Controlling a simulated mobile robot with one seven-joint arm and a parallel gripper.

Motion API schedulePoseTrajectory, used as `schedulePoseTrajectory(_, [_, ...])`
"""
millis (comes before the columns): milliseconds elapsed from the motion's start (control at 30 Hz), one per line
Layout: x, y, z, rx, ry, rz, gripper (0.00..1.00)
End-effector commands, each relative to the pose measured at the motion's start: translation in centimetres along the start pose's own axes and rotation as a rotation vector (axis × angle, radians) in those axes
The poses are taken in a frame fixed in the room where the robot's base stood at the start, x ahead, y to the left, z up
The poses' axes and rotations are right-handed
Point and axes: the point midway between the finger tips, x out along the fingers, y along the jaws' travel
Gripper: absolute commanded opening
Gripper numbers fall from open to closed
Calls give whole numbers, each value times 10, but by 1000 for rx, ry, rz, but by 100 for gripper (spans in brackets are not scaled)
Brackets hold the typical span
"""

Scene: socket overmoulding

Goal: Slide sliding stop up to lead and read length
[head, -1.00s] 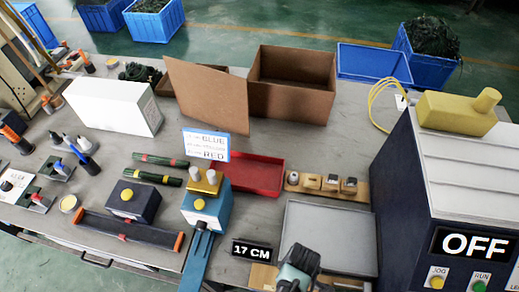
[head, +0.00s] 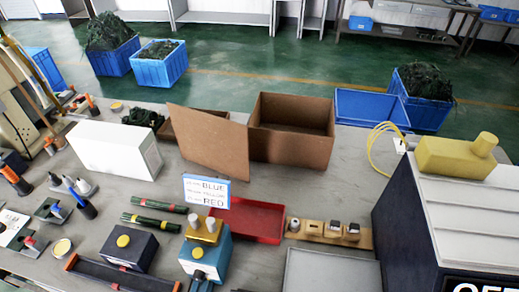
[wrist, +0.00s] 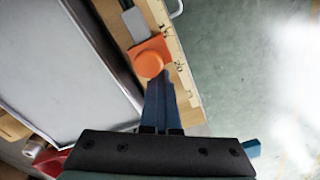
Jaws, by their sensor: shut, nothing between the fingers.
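In the wrist view, an orange sliding stop (wrist: 150,58) with a round knob sits on a wooden board (wrist: 178,50) that has scale marks along its edge. A grey block (wrist: 134,22) lies on the same board beyond the stop. My gripper (wrist: 158,88) is shut and empty, its blue-grey fingers pointing at the stop, with the tips close to the knob. I cannot tell whether they touch it. I cannot make out a lead against the stop. In the head view, neither the stop nor my gripper shows, and no length readout is in view.
A grey-floored tray (wrist: 60,50) lies left of the board in the wrist view. In the head view, a blue press (head: 205,262), a red tray (head: 252,220), a wooden block with connectors (head: 330,232) and a large dark machine (head: 440,225) stand on the bench. Open cardboard box (head: 290,125) behind.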

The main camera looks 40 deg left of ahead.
Motion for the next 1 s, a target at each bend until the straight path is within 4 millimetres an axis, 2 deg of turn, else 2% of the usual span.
schedulePoseTrajectory(33, [0, 1, 5, 7, -9, 3, 0])
schedulePoseTrajectory(333, [0, 1, 4, 8, -9, 3, 0])
schedulePoseTrajectory(800, [-1, -6, -10, 4, -5, 2, 0])
schedulePoseTrajectory(1000, [-12, -6, -10, 3, -4, 2, 0])
